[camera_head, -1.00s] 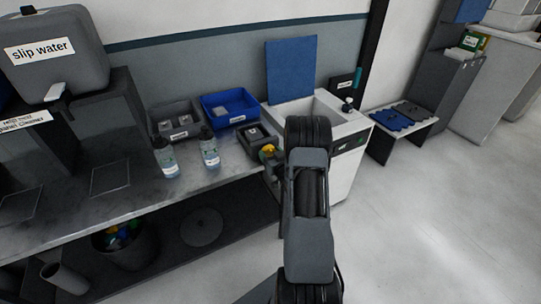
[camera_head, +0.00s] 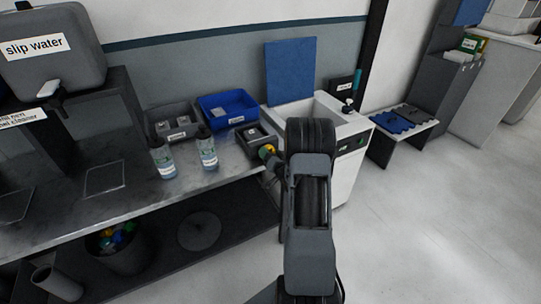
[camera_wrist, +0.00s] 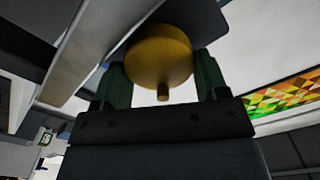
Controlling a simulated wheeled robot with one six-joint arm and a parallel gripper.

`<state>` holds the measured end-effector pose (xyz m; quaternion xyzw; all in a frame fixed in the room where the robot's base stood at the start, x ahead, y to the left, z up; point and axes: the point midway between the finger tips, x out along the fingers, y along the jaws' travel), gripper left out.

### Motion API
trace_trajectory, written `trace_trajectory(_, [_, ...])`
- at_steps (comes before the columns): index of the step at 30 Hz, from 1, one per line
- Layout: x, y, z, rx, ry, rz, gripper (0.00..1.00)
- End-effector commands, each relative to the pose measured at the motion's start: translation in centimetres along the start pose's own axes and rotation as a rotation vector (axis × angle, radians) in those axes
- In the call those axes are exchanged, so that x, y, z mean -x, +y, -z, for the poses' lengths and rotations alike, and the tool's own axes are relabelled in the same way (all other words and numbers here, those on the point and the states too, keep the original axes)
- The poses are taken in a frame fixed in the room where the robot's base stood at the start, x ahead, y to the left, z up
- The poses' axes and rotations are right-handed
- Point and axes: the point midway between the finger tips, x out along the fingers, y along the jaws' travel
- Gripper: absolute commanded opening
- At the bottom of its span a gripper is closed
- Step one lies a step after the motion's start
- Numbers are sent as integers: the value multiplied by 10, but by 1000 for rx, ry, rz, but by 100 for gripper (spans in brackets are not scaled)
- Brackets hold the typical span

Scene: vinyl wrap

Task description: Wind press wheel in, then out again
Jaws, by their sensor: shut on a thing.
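The press wheel (camera_wrist: 159,55) is a round yellow knob with a small stub handle, under the worktop edge in the wrist view. My gripper (camera_wrist: 162,76) has one green finger on each side of it and is shut on it. In the head view only a small yellow spot of the wheel (camera_head: 266,149) shows at the right end of the bench. My own arm hides most of the gripper there. The wheel's shaft and the press mechanism behind it are hidden.
Two bottles (camera_head: 208,150) stand on the bench near its front edge. A blue bin (camera_head: 229,98) and grey bins (camera_head: 172,110) sit behind them. A white cabinet with a sink (camera_head: 351,170) is right of the wheel. The floor (camera_head: 430,220) at right is clear.

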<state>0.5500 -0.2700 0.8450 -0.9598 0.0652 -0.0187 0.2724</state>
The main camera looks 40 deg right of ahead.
Motion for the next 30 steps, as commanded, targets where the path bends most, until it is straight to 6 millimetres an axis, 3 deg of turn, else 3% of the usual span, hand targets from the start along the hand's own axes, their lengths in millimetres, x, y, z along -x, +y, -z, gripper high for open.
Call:
trace_trajectory(10, [0,0,0,-3,-1,-2,43])
trace_trajectory(11, [0,0,0,-3,-1,-2,68])
trace_trajectory(18, [0,0,0,-3,-1,-1,91])
trace_trajectory(30, [0,0,0,40,-2,-2,91])
